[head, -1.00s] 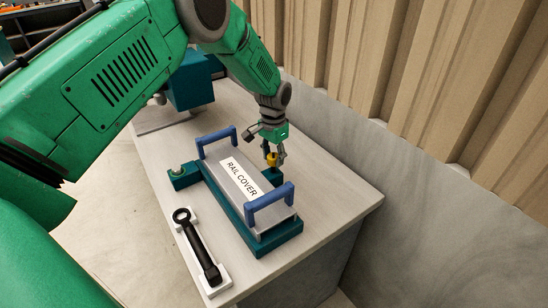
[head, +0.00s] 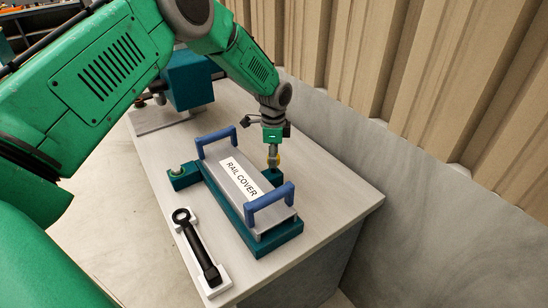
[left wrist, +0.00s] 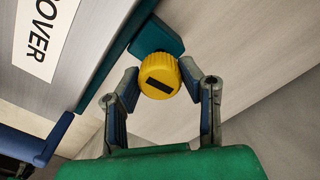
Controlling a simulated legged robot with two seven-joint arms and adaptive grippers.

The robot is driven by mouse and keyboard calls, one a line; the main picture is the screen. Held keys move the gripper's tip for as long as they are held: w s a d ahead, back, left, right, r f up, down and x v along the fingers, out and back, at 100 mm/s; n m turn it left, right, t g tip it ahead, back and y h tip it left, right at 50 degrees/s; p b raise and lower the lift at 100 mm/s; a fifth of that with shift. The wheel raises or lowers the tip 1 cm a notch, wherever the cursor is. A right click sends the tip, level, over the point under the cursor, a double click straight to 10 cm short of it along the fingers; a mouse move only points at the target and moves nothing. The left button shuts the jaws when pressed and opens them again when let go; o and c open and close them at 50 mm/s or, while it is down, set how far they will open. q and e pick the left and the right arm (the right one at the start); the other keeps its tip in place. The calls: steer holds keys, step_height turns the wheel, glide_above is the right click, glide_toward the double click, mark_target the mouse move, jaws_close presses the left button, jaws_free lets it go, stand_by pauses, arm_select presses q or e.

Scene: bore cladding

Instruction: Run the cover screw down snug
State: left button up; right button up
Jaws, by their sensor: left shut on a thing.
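The cover screw has a yellow ribbed knob with a dark slot mark (left wrist: 159,76). My left gripper (head: 273,156) is above it at the far right side of the rail cover (head: 228,172). In the left wrist view my left gripper (left wrist: 160,82) has its two fingers on either side of the knob, shut on it. The knob sits over a teal lug (left wrist: 156,38) on the teal base (head: 275,239). In the head view the fingers hide most of the knob. My right gripper is not in view.
A black ring wrench (head: 196,245) lies in a white holder left of the cover. Blue handles (head: 269,203) stand on the cover's ends. Another teal lug (head: 180,174) is on the left side. A teal block (head: 188,85) stands behind. A wall (head: 420,160) runs along the right.

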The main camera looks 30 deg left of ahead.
arm_select(q)
steer(key=shift+w+r+m, duration=0.3)
steer(key=shift+w+m, duration=0.05)
steer(key=shift+m, duration=0.25)
steer(key=o, duration=1.1)
steer(key=shift+o, duration=0.2)
steer(key=shift+s+f, duration=0.15)
